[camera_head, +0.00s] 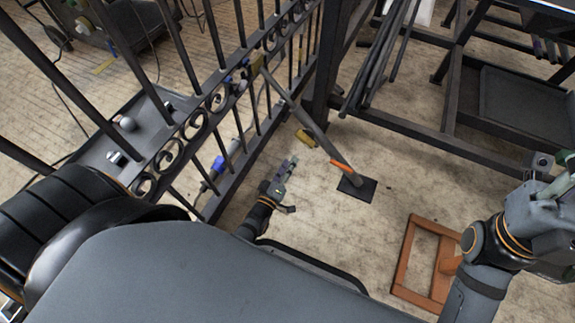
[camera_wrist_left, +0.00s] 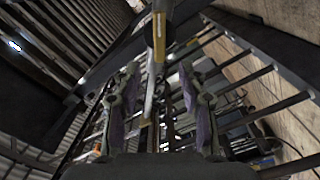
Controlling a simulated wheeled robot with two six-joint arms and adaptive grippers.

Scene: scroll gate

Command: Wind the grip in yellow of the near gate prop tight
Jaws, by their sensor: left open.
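The gate prop (camera_head: 303,122) is a grey bar that slants from the gate (camera_head: 203,122) down to a dark floor plate (camera_head: 363,188). An orange sleeve (camera_head: 341,165) is near its foot. A yellow piece (camera_head: 305,138) shows beside the bar; I cannot tell from the head view how it joins it. In the left wrist view, the bar with a yellow part (camera_wrist_left: 159,24) comes down from the top centre. My left gripper (camera_head: 288,168) is open and empty, left of the prop's lower half; its fingers show in the wrist view (camera_wrist_left: 160,92), apart, with the bar beyond or between them.
A dark metal frame (camera_head: 455,85) stands at the upper right. An orange-brown wooden frame (camera_head: 404,258) lies on the floor at the lower right, by my right arm. A grey tray (camera_head: 100,150) is behind the gate bars. Bare floor lies around the floor plate.

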